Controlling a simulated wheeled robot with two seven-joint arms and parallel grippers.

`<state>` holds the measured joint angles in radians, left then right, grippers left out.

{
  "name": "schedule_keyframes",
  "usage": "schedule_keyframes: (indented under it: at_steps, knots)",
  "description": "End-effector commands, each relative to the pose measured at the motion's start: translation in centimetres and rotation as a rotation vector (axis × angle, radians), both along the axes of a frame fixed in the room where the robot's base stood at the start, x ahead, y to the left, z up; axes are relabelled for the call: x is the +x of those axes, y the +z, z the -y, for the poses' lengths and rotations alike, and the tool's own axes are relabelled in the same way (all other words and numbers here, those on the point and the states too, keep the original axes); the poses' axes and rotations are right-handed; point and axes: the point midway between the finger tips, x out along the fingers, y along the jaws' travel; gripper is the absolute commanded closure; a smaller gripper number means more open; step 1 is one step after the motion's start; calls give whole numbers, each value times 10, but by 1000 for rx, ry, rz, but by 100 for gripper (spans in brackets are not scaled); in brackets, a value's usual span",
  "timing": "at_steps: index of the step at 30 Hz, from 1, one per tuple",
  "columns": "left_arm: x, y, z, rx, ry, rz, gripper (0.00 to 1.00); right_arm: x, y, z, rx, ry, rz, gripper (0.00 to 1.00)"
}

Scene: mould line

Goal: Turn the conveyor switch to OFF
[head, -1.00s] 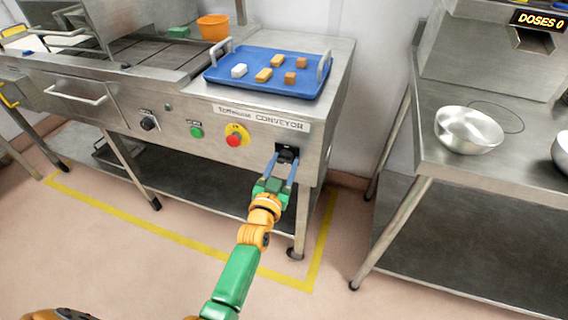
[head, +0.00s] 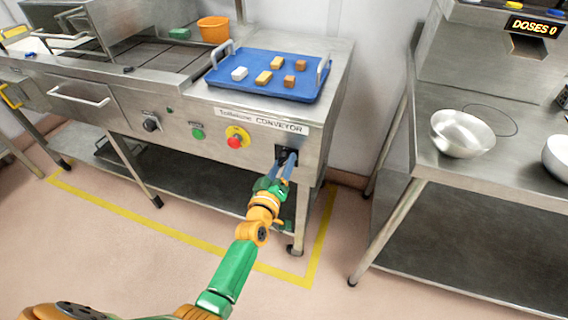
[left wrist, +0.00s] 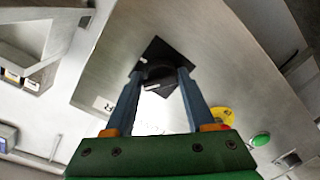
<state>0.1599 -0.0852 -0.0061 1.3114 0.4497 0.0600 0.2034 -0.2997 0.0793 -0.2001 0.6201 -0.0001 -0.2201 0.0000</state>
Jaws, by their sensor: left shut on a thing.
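The conveyor switch (head: 284,151) is a black rotary knob on a dark square plate at the right end of the steel front panel, below the "CONVEYOR" label (head: 279,125). In the left wrist view the black plate (left wrist: 157,52) looks tilted and carries small white marks; I cannot read the knob's setting. My left gripper (head: 285,160) reaches up to the switch, its two blue fingers shut on the knob from both sides. The fingers also show in the left wrist view (left wrist: 160,74), hiding part of the knob. My right gripper is not in view.
The panel also has a red button on yellow (head: 235,142), a green button (head: 198,134) and a black knob (head: 151,124). A blue tray (head: 222,83) with several small blocks sits above. A steel table (head: 433,166) with bowls stands right; floor between is clear.

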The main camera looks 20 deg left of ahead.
Motion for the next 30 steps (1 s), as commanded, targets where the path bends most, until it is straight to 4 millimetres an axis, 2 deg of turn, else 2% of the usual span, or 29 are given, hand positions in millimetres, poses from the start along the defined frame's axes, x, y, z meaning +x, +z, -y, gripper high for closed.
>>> schedule_keyframes:
  at_steps: [15, 30]
  knots:
    - [-1, -3, -1, -441, 1, -20, 100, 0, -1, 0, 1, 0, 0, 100]
    - [-2, -5, -1, -641, 1, -33, 100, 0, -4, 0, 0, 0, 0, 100]
